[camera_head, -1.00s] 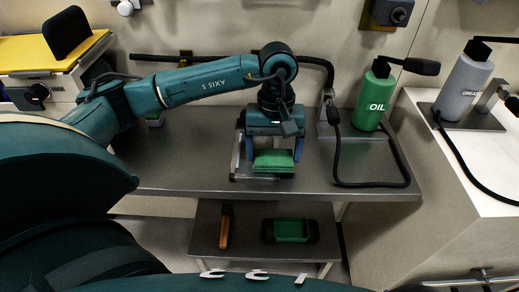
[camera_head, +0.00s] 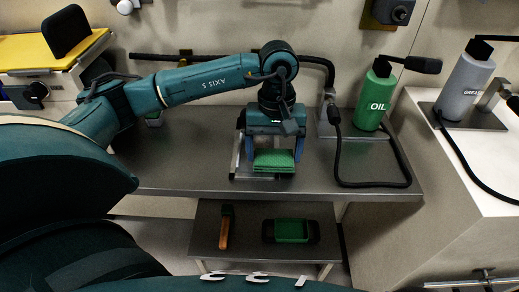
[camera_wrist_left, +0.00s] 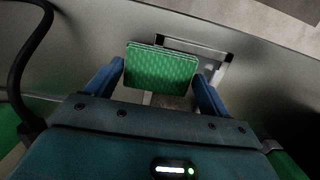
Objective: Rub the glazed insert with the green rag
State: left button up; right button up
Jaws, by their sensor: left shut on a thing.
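My left gripper (camera_head: 272,151) is shut on the green rag (camera_head: 273,160), a folded textured pad between the blue fingers. In the left wrist view the rag (camera_wrist_left: 160,70) sits between the fingertips. The gripper is over a pale metal frame (camera_head: 237,160) on the steel bench. The frame's corner also shows in the left wrist view (camera_wrist_left: 225,41). The glazed insert is mostly hidden under the rag and gripper, and I cannot tell its surface clearly. I cannot tell whether the rag touches it. My right gripper is not in view.
A green oil bottle (camera_head: 374,98) and a black hose (camera_head: 341,176) stand right of the gripper on the bench (camera_head: 190,165). A lower shelf holds an orange-handled tool (camera_head: 225,229) and a green-topped block (camera_head: 291,230). A grey grease bottle (camera_head: 466,85) is at right.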

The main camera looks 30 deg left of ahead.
pick_arm(q)
jog(key=shift+b, duration=0.35)
dwell(0.9)
jog(key=w+a, duration=0.1)
jog(key=w+b, duration=0.1)
jog(key=shift+w+a+f, duration=0.1)
jog(key=shift+w+a, duration=0.25)
jog(key=shift+w+a+b, duration=0.35)
jog(key=shift+w+b, duration=0.05)
jog(key=shift+w, duration=0.15)
jog(key=shift+w+a+b, duration=0.3)
jog(key=shift+w, duration=0.2)
jog(key=shift+w+a+b, duration=0.25)
jog(key=shift+w, duration=0.25)
jog(key=shift+w+a, duration=0.25)
jog(key=shift+w, duration=0.1)
jog(key=shift+s+d, duration=0.6)
jog(key=shift+s, duration=0.35)
jog(key=shift+s+d, duration=0.55)
jog(key=shift+s, duration=0.4)
